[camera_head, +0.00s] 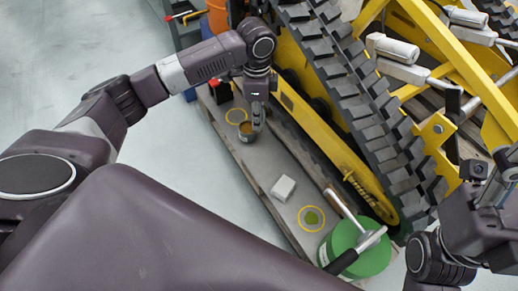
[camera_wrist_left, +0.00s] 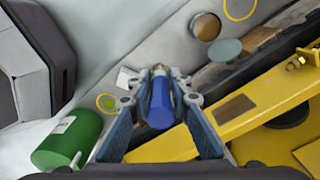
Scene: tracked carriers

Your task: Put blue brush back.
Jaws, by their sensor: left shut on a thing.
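My left gripper (camera_head: 257,118) hangs over the plank beside the yellow machine. In the left wrist view its two blue-grey fingers (camera_wrist_left: 161,98) are shut on the blue brush (camera_wrist_left: 160,108), whose blue body shows between them. The brush is hidden in the head view. Two yellow rings mark the plank: one (camera_head: 237,116) beside an open tin with brown contents (camera_head: 246,131), close to the gripper, and one (camera_head: 312,218) around a green patch. Part of my right arm is at the right edge; its finger state is unclear.
A white block (camera_head: 283,188) lies on the plank (camera_head: 262,168). The yellow machine's black track (camera_head: 345,75) closes off the right side. Open grey floor lies left.

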